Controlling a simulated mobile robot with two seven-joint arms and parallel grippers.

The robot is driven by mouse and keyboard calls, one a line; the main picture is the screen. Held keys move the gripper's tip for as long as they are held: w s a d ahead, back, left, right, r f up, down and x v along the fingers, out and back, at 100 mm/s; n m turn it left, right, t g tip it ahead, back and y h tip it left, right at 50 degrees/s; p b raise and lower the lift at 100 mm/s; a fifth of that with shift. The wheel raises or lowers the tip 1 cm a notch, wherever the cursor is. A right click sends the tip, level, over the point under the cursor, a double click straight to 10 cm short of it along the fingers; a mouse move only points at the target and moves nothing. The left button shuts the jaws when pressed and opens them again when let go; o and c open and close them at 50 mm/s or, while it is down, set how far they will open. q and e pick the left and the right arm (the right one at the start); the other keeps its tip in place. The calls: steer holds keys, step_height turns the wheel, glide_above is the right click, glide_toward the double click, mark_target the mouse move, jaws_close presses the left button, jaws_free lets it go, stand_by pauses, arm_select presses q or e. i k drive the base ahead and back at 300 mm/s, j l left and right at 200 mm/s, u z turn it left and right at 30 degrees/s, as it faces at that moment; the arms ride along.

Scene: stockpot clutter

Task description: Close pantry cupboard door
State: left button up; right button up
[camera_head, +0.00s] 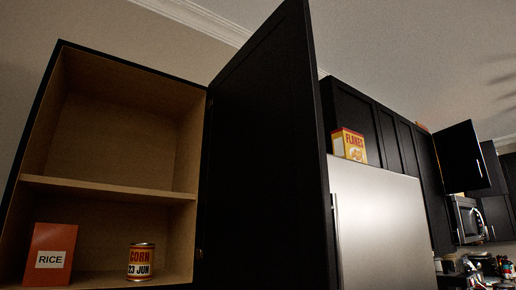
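The pantry cupboard (116,136) is on the left, with a bare wooden inside and one shelf across its middle. Its black door (264,160) stands wide open, hinged on the cupboard's right side and swung out toward me. On the cupboard's lower level stand an orange-red box marked RICE (51,254) at the left and a can marked CORN (141,261) right of the middle. The upper shelf is empty. Neither of my grippers shows in the head view.
A steel fridge (385,225) stands right of the door, with a FLAKES box (348,146) on top. Farther right, another black cupboard door (459,157) is open above a microwave (466,219). Small items crowd the counter at the lower right.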

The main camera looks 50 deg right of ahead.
mark_target(268, 218)
steer(key=k+l, duration=0.1)
steer(key=l, duration=0.4)
steer(key=k+l, duration=0.1)
steer(key=l, duration=0.85)
steer(key=k+l, duration=0.15)
steer(key=l, duration=0.3)
steer(key=k+l, duration=0.1)
steer(key=l, duration=0.4)
steer(key=k+z, duration=0.45)
steer(key=k+l+z, duration=0.15)
steer(key=k+z, duration=0.3)
steer(key=i, duration=0.05)
